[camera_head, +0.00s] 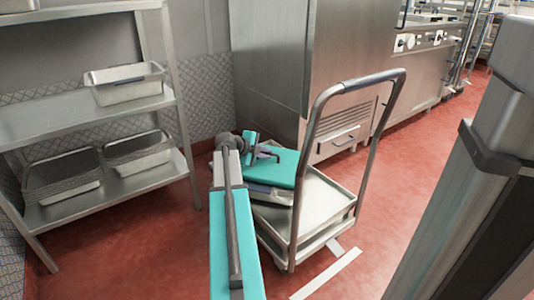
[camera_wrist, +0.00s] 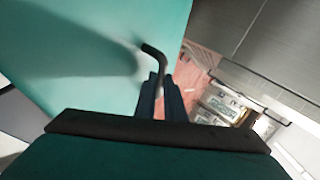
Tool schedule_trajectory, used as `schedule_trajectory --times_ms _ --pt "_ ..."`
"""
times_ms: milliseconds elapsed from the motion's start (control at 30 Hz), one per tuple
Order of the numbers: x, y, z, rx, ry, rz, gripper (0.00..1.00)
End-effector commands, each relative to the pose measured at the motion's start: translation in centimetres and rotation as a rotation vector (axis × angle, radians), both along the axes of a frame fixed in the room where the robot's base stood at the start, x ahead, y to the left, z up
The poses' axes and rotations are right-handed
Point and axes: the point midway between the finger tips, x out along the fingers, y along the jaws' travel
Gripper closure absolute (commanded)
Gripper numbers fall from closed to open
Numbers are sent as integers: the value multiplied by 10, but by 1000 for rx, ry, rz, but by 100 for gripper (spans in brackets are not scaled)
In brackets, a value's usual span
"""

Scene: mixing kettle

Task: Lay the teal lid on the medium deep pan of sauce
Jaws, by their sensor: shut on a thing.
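The teal lid (camera_head: 285,168) is over the cart's left back part, and it fills the upper left of the wrist view (camera_wrist: 70,50). My gripper (camera_wrist: 161,98) is shut on the lid's dark bent handle (camera_wrist: 153,58); in the head view my gripper (camera_head: 266,153) is at the lid's left side. A pan (camera_head: 268,194) with a grey rim and dark contents shows partly under the lid's near edge, on the cart. The lid and my arm hide most of it. I cannot tell whether the lid touches the pan.
The steel cart (camera_head: 325,204) has a tall push handle (camera_head: 312,165). A steel cabinet (camera_head: 270,70) stands close behind it. A shelf rack (camera_head: 85,120) at left holds a steel pan (camera_head: 125,90) and more pans below. Red floor (camera_head: 140,250) is clear in front.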

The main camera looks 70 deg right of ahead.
Motion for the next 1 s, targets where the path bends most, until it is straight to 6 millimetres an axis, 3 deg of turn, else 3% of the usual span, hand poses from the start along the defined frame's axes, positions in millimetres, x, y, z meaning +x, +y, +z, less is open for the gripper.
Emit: schedule_trajectory --times_ms 467,500,600,800,900,1000 --pt "0 0 -1 -1 0 0 100" --pt "0 0 -1 -1 0 0 84" --pt "0 0 -2 -1 0 0 69" --pt "0 0 -2 0 0 0 69" --pt "0 0 -3 2 0 0 53" --pt "0 1 -4 4 0 -2 50"
